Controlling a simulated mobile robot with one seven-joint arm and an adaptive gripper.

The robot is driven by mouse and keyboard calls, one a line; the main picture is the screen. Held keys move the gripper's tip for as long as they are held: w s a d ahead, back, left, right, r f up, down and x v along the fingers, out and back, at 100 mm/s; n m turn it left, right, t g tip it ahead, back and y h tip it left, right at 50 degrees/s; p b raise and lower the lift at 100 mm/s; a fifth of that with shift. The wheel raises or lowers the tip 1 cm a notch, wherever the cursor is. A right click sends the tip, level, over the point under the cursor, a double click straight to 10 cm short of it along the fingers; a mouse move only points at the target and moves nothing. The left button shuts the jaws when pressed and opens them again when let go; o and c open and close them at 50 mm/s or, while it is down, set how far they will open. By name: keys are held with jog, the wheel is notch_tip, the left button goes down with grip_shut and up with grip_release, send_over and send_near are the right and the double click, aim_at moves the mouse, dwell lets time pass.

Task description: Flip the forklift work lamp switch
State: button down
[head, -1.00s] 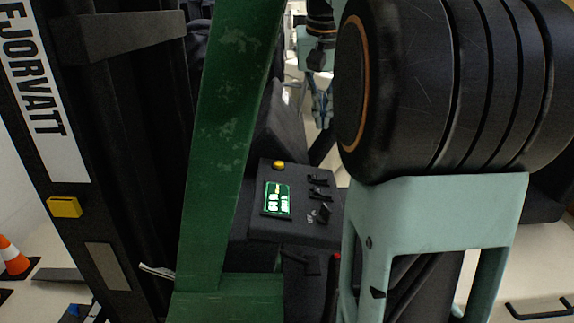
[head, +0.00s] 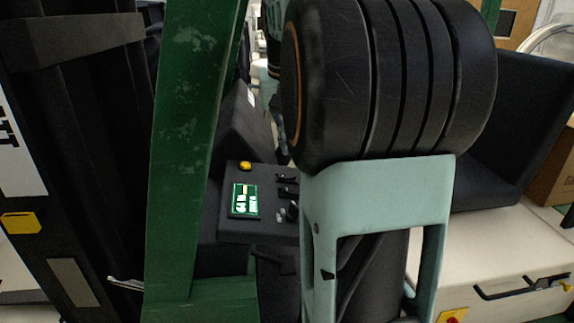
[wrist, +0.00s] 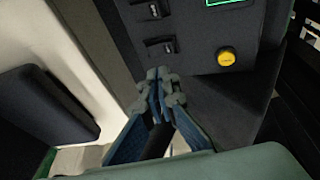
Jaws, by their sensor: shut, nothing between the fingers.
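The forklift's dark control panel (head: 262,218) shows beyond the green post in the head view, with several small black switches (head: 287,179) at its right. In the wrist view two black switches (wrist: 160,46) sit at the top, beside the panel's yellow button (wrist: 227,57). I cannot tell which switch is for the work lamp. My gripper (wrist: 162,78) is shut and empty, its fingertips just below the nearer switch in the picture. I cannot tell if it touches the panel. In the head view my arm hides most of the gripper and part of the panel's right side.
The panel has a lit green display (head: 244,200). A green post (head: 186,130) stands left of it, beside the dark mast (head: 100,130). A black seat-like block (head: 510,130) and a white body with a handle (head: 500,250) are at the right.

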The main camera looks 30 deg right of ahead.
aim_at(290, 175)
jog(key=x, duration=0.2)
jog(key=s+x, duration=0.1)
jog(key=x, duration=0.2)
jog(key=shift+f, duration=0.5)
jog(key=shift+s+d+f+y, duration=0.3)
jog(key=shift+f+y, duration=0.15)
jog(key=shift+y, duration=0.15)
jog(key=shift+w+a, duration=0.1)
jog(key=shift+w, duration=0.05)
jog(key=shift+a+r, duration=0.1)
jog(key=shift+w+a+r, duration=0.1)
jog(key=shift+w+a, duration=0.2)
jog(key=shift+a, duration=0.35)
